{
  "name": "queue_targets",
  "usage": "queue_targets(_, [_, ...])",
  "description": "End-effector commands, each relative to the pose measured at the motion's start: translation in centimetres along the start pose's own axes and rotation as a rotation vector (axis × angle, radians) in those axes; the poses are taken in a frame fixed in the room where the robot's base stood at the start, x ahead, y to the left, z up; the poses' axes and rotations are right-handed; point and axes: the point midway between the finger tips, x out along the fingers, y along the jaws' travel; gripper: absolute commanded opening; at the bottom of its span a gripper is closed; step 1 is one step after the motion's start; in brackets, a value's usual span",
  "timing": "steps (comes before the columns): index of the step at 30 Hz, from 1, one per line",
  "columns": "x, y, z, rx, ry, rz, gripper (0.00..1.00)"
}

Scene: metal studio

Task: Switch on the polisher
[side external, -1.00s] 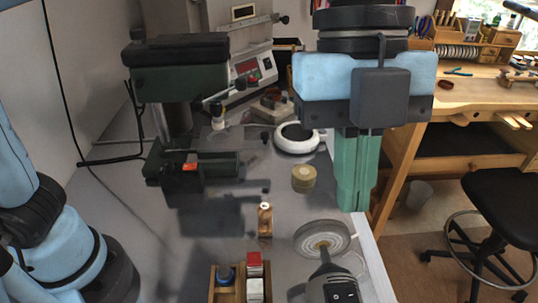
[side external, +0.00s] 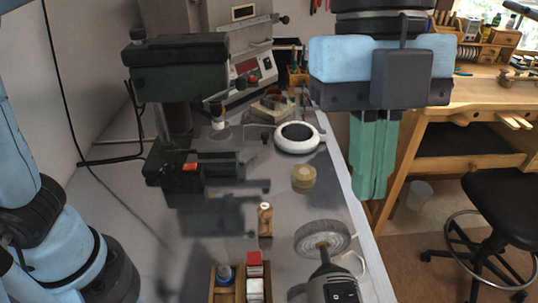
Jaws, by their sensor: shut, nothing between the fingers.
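The polisher (side external: 338,285) is at the bottom of the side external view, with a dark body and a round grey buffing wheel (side external: 322,238) at its far end. Small light marks show on its body near the picture's bottom edge, too small to tell as a switch. The body's near end is cut off. My gripper (side external: 370,196), with green fingers under a blue and dark grey housing, is shut and empty. It hangs to the right of and beyond the wheel in the picture, apart from the polisher, over the bench's right edge.
A dark green drill press (side external: 180,72) stands on the left. A white-ringed magnifier (side external: 296,137), a tan roll (side external: 305,178), a small wooden block (side external: 265,220) and a wooden box (side external: 226,294) with a red block lie on the grey bench. A wooden workbench (side external: 480,95) and black stool (side external: 505,210) stand right.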

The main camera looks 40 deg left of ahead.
Motion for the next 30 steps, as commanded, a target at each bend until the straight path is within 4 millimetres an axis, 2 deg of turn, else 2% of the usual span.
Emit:
queue_targets(5, [0.5,0.0,0.0,0.000,0.000,0.000,0.00])
queue_targets(8, [1.5,0.0,0.0,0.001,0.000,0.000,0.00])
queue_targets(24, [10.4,0.0,0.0,0.001,0.000,0.000,0.00])
queue_targets(30, [12.7,-0.2,0.8,0.000,0.000,-0.001,0.00])
